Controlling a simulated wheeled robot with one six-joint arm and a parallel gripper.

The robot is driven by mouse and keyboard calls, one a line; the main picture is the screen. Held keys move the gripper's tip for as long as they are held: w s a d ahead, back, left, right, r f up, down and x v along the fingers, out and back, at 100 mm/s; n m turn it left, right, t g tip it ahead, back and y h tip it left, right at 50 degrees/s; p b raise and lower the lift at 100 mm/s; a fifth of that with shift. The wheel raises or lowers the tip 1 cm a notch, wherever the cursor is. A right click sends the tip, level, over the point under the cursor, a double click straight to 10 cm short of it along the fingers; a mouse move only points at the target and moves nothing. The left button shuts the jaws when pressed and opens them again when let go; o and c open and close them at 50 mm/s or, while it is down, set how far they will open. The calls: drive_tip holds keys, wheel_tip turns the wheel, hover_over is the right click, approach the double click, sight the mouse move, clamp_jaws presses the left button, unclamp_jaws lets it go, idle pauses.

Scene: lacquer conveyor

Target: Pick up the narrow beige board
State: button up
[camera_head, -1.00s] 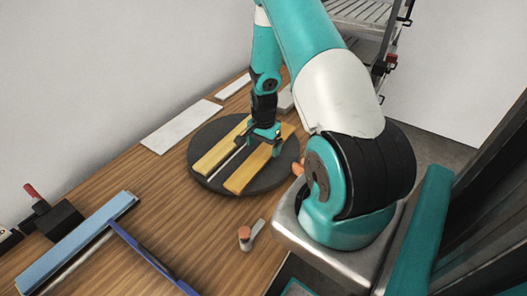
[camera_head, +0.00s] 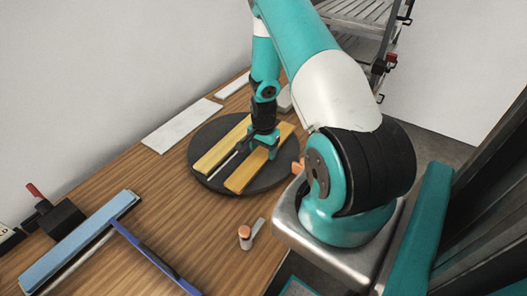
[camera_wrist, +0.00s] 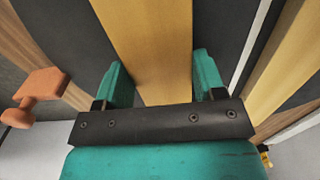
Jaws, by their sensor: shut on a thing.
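Two narrow yellow-beige boards lie side by side on a round dark disc (camera_head: 200,150). The right-hand board (camera_head: 245,176) runs between my gripper's teal fingers in the head view; my gripper (camera_head: 263,143) is over its upper half. In the wrist view the same board (camera_wrist: 147,45) passes between the two fingertips of my gripper (camera_wrist: 160,85), which is shut on it. The other board (camera_head: 215,152) is to the left and also shows at the right of the wrist view (camera_wrist: 290,65). The board's far end is partly hidden by my gripper.
A thin pale rod (camera_head: 224,164) lies between the boards. Pale flat panels (camera_head: 180,126) lie behind the disc. A blue bar (camera_head: 85,235) and a blue-handled tool (camera_head: 150,257) are at the front left. An orange-knobbed lever (camera_head: 246,234) stands near the right table edge.

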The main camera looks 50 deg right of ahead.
sight(264, 151)
wheel_tip(264, 151, up, 20)
drive_tip(key=b, duration=0.3)
